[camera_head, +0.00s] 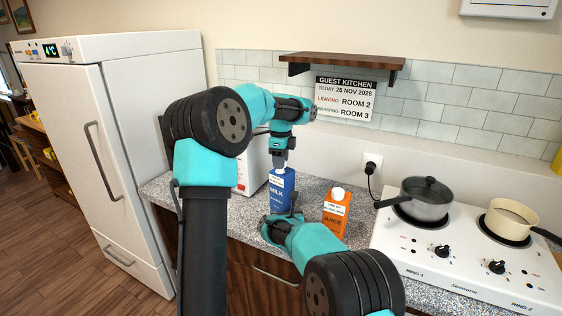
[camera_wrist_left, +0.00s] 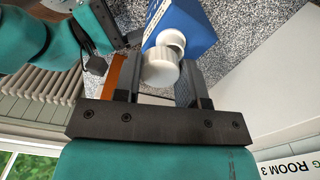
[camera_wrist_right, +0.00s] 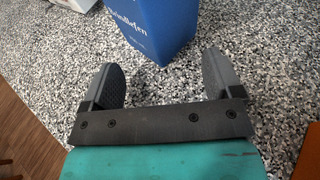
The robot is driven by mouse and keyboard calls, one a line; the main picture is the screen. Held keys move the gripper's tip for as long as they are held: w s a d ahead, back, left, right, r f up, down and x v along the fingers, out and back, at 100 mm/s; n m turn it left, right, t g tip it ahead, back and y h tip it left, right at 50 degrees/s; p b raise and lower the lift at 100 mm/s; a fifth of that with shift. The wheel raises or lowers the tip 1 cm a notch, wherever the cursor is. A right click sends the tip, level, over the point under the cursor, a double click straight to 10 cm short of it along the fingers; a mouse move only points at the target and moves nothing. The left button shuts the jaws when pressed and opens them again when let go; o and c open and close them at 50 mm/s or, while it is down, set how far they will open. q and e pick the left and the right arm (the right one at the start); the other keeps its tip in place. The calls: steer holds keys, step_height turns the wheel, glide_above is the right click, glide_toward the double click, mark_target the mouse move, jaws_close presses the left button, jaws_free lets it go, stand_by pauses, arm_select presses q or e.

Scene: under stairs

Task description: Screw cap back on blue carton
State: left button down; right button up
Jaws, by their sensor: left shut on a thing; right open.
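The blue milk carton (camera_head: 281,193) stands upright on the counter. My left gripper (camera_wrist_left: 160,72) is shut on the white cap (camera_wrist_left: 160,70), just above the carton. In the left wrist view the carton (camera_wrist_left: 190,25) shows a white spout (camera_wrist_left: 172,40) close to the cap; cap and spout overlap in view, so I cannot tell if they touch. My right gripper (camera_wrist_right: 162,82) is open and empty, low over the counter. The carton's lower part (camera_wrist_right: 160,25) is just beyond its fingers, not between them.
An orange juice carton (camera_head: 336,214) with a white cap stands right of the milk carton. Further right is a white hob (camera_head: 450,262) with a lidded pot (camera_head: 425,205) and a cream pan (camera_head: 510,220). A white appliance (camera_head: 253,165) stands behind; a wooden shelf (camera_head: 345,60) is above.

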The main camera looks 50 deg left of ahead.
arm_select(q)
steer(key=shift+w+a, duration=0.35)
steer(key=shift+a, duration=0.2)
steer(key=shift+f, duration=1.05)
stand_by(0.8)
steer(key=c, duration=1.2)
jaws_free()
jaws_close()
